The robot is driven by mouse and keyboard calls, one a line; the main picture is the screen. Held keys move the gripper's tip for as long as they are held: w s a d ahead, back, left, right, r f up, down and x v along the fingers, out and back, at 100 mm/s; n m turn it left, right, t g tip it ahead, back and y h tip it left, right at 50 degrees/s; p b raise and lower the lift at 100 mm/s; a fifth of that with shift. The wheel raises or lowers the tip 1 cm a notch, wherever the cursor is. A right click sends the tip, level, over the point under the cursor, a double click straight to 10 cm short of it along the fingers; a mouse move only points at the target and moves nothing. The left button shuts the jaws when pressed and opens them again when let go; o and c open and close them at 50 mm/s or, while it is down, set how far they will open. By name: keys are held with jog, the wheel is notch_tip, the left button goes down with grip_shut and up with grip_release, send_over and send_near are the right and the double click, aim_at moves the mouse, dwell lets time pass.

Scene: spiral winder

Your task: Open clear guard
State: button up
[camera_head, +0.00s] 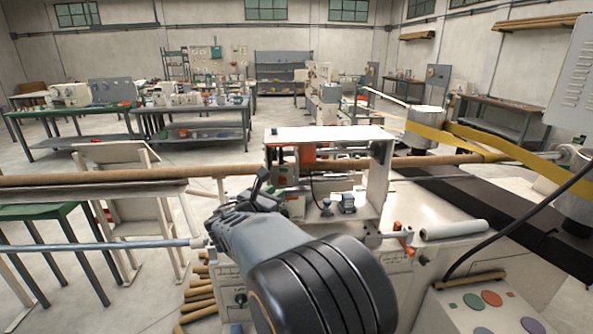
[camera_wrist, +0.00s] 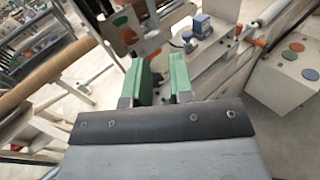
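The spiral winder (camera_head: 440,200) stands in front of me, with a white box-like frame (camera_head: 375,175) around its winding head. I cannot make out the clear guard for certain; a see-through panel does not stand out in either view. My gripper (camera_wrist: 160,78) has two green fingers with a gap between them and nothing held. In the head view my gripper (camera_head: 262,190) is in front of the frame's left side, partly hidden by my wrist.
A long brown tube (camera_head: 100,176) runs across the left into the machine. A white roll (camera_head: 455,229) sits at the machine's front, beside an orange-tipped fitting (camera_head: 408,233). A control box with coloured buttons (camera_head: 490,300) is at lower right. Yellow belts (camera_head: 465,140) cross the right.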

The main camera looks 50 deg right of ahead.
aim_at(297, 179)
jog(key=shift+n+t+h, duration=0.3)
jog(key=shift+n+h, duration=0.1)
jog(key=shift+n, duration=0.3)
jog(key=x, duration=0.4)
jog(key=p+x, duration=0.1)
jog(key=x, duration=0.3)
jog(key=w+r+p+x, duration=0.1)
jog(key=x, duration=0.3)
jog(key=shift+d, duration=0.25)
jog(key=shift+p+x, duration=0.35)
jog(key=shift+x, duration=0.6)
jog(key=shift+a, duration=0.1)
grip_shut()
